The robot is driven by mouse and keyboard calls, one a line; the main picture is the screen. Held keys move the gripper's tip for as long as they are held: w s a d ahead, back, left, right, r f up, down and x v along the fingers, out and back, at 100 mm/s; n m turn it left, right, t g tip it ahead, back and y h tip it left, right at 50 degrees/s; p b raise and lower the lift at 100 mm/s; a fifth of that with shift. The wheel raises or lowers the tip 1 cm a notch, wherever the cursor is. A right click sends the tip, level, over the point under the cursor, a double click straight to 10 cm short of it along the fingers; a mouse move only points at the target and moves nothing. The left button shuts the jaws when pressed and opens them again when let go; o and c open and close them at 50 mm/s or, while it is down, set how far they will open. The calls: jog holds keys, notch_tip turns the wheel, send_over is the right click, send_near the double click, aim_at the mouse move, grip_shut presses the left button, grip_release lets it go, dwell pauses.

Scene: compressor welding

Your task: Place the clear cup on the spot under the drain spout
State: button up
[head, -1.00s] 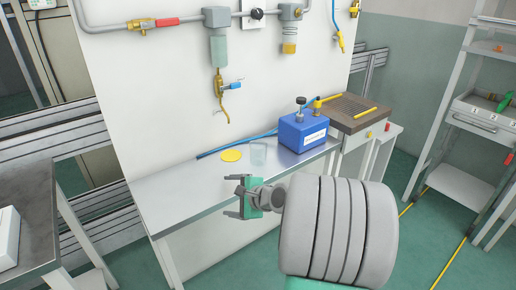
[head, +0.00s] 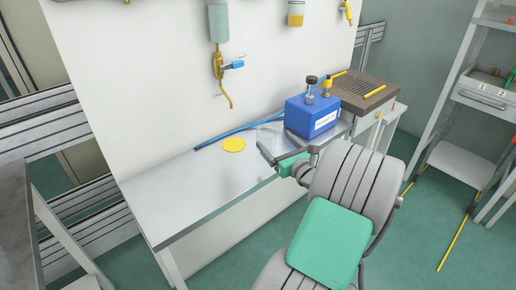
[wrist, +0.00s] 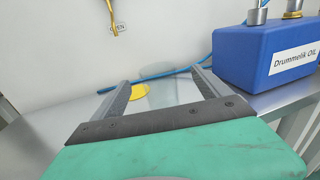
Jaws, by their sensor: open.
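The clear cup (head: 268,134) stands on the metal bench, left of the blue oil box. My gripper (head: 284,150) is open at the bench's front side, close to the cup. In the wrist view the cup (wrist: 172,92) shows faintly between my two spread fingers (wrist: 160,80); I cannot tell whether either touches it. The yellow round spot (head: 234,145) lies flat and bare on the bench, left of the cup; it also shows in the wrist view (wrist: 139,91), partly hidden by the left finger. The brass drain spout (head: 227,98) hangs from the wall above the spot.
The blue oil box (head: 312,115) stands just right of the cup. A blue hose (head: 212,142) runs along the wall behind the spot. The left part of the bench (head: 170,195) is clear. A brown grated block (head: 360,92) sits to the right.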

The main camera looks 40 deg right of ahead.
aim_at(262, 131)
jog(key=shift+w+f+b, duration=0.3)
jog(key=shift+w+f, duration=0.05)
jog(key=shift+f, duration=0.45)
jog(key=shift+w, duration=0.25)
jog(key=w, duration=0.2)
jog(key=w+d, duration=0.1)
jog(key=w, duration=0.2)
jog(key=w+b, duration=0.1)
jog(key=w, duration=0.1)
jog(key=shift+w+d+r, duration=0.15)
jog(key=shift+w+r, duration=0.05)
jog(key=shift+w, duration=0.15)
jog(key=shift+s, duration=0.1)
jog(key=c, duration=1.6)
